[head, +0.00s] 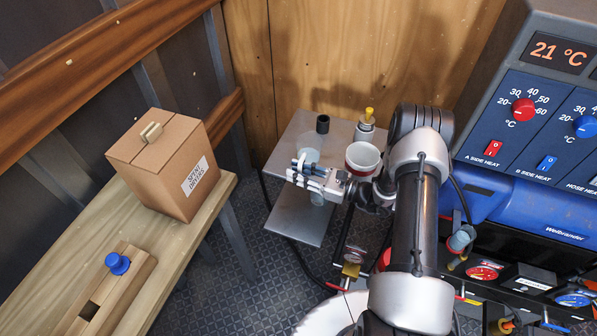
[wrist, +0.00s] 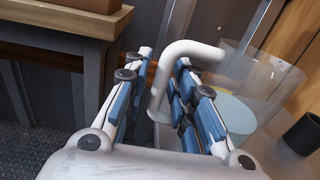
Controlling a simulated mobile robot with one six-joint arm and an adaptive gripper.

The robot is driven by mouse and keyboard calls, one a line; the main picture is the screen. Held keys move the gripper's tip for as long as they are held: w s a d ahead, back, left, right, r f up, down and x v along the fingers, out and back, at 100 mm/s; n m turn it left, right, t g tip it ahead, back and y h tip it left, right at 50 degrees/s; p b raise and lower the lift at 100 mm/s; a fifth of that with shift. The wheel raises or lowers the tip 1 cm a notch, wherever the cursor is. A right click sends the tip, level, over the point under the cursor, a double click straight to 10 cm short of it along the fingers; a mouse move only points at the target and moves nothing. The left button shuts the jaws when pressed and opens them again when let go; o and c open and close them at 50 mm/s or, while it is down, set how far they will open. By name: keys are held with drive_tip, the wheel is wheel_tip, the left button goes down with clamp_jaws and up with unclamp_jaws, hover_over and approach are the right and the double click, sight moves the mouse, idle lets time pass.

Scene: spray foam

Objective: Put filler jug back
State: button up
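The filler jug (wrist: 240,112) is clear, holds pale liquid and has a white bent handle. It stands at the right in the wrist view. In the head view it shows as a pale clear shape (head: 308,156) on the metal side shelf, partly hidden by my gripper (head: 296,173). In the wrist view my gripper (wrist: 163,62) has its blue-padded fingers apart. The white handle lies between them, nearer the right finger, with a gap to the left one. I cannot tell whether the right finger touches it.
The metal shelf (head: 287,140) also bears a black cup (head: 323,124), a yellow-topped bottle (head: 367,119) and a red-and-white tub (head: 362,158). A wooden bench (head: 222,190) with a cardboard box (head: 165,165) is at left. The heater machine (head: 535,120) stands at right.

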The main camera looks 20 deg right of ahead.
drive_tip(key=shift+o, duration=0.5)
drive_tip(key=shift+r, duration=0.15)
drive_tip(key=shift+s+d, duration=0.2)
drive_tip(key=shift+d, duration=0.15)
drive_tip(key=p+v, duration=0.2)
drive_tip(key=v, duration=0.9)
drive_tip(key=s+a+r+n+g+h, duration=0.2)
drive_tip(key=s+a+r+n+g, duration=0.2)
drive_tip(key=a+r+n+g, duration=0.45)
drive_tip(key=s+a+r+n+g+h, duration=0.1)
drive_tip(key=s+a+r+n+g, duration=0.4)
drive_tip(key=r, duration=0.7)
drive_tip(key=s+d+r+n+t+h, duration=0.1)
drive_tip(key=s+r+n+t+h, duration=0.2)
drive_tip(key=s+r+n+h, duration=0.2)
drive_tip(key=s+d+r+n+t+h, duration=0.1)
drive_tip(key=s+r+n+t+h, duration=0.3)
drive_tip(key=s, duration=0.5)
drive_tip(key=shift+s+d+r+n+h, duration=0.3)
drive_tip(key=shift+r+n+h, duration=0.3)
drive_tip(key=shift+n+h, duration=0.65)
